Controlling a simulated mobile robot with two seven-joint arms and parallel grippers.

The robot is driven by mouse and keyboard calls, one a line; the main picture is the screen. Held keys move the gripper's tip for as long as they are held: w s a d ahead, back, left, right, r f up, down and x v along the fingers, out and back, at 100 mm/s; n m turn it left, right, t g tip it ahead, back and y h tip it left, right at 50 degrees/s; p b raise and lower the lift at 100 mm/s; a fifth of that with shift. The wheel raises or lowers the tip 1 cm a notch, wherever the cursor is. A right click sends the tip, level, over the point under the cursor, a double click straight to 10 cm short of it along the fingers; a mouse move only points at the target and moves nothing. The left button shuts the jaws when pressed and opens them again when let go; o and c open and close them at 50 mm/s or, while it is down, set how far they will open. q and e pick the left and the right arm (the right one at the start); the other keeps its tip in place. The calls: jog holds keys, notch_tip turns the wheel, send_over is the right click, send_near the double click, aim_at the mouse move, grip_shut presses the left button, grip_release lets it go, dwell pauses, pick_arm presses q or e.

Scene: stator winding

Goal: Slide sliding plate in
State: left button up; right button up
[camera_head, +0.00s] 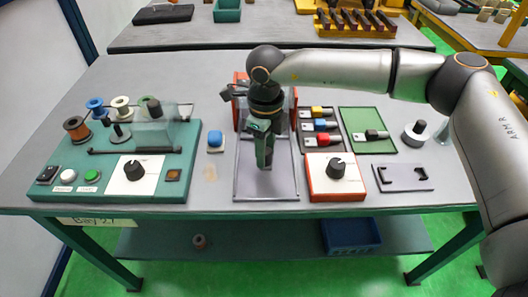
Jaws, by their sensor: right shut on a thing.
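The sliding plate (266,188) looks like the flat grey plate at the middle of the table. It lies in front of a fixture with red side walls (292,100). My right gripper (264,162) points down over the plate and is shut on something. The held part is hidden behind the gripper and wrist. The rear of the plate and the inside of the fixture are partly covered by my right arm. My left gripper does not show.
Left is a green winding station with spools (76,128) and a white knob panel (135,174). Right are a red knob box (335,178), a tray of coloured-handled tools (320,126), a green mat (366,130) and a grey bracket plate (402,177). A blue button (215,139) stands left of the plate.

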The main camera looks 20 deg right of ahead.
jog(key=shift+w+d, duration=0.2)
jog(key=shift+w, duration=0.5)
jog(key=shift+w+d, duration=0.15)
jog(key=shift+w, duration=0.55)
jog(key=o, duration=1)
jog(key=shift+c, duration=0.2)
jog(key=shift+r, duration=0.15)
jog(key=shift+r+p, duration=1.8)
jog(key=shift+r, duration=1.15)
jog(key=shift+f, duration=0.1)
